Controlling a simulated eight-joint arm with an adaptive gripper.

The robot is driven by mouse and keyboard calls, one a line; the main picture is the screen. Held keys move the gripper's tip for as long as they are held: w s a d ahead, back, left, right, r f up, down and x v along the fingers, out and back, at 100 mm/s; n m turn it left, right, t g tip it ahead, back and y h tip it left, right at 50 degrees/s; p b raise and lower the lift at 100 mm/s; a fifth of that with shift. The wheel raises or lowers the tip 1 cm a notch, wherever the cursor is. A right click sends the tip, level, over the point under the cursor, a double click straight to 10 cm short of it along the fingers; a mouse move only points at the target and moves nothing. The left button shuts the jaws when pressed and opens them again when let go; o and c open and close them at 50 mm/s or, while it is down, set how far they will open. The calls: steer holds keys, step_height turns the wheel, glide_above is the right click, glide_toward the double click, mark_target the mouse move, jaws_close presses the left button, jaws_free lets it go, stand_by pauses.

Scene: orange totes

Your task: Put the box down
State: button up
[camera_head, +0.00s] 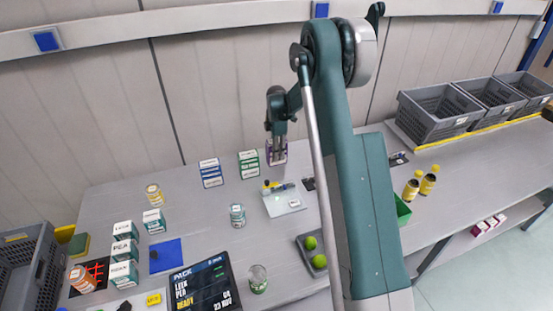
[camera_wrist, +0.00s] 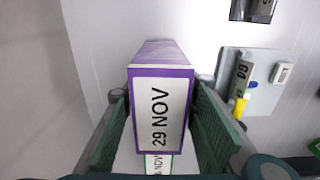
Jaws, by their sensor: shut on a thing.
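A purple box with a white label reading "29 NOV" (camera_wrist: 160,115) is between the green finger pads of my gripper (camera_wrist: 160,100) in the wrist view. In the head view, my gripper (camera_head: 277,141) points down at the back of the table, shut on the purple box (camera_head: 277,154). The box appears upright, close to the grey table top (camera_head: 205,255). I cannot tell whether its base touches the table. My fingers hide part of its sides.
A green-and-white box (camera_head: 249,164) stands just left of the held box, and a blue-and-white box (camera_head: 211,173) stands farther left. A pale tray with small items (camera_head: 285,206) lies in front. Grey crates (camera_head: 437,112) stand at the right. The back wall (camera_head: 215,95) is close behind.

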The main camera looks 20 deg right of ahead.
stand_by(0.3)
steer(key=shift+f, duration=1.9)
steer(key=shift+f, duration=0.2)
steer(key=o, duration=1)
steer(key=shift+o, duration=0.2)
steer(key=shift+r, duration=0.15)
step_height(320, 180, up, 12)
steer(key=shift+r, duration=0.1)
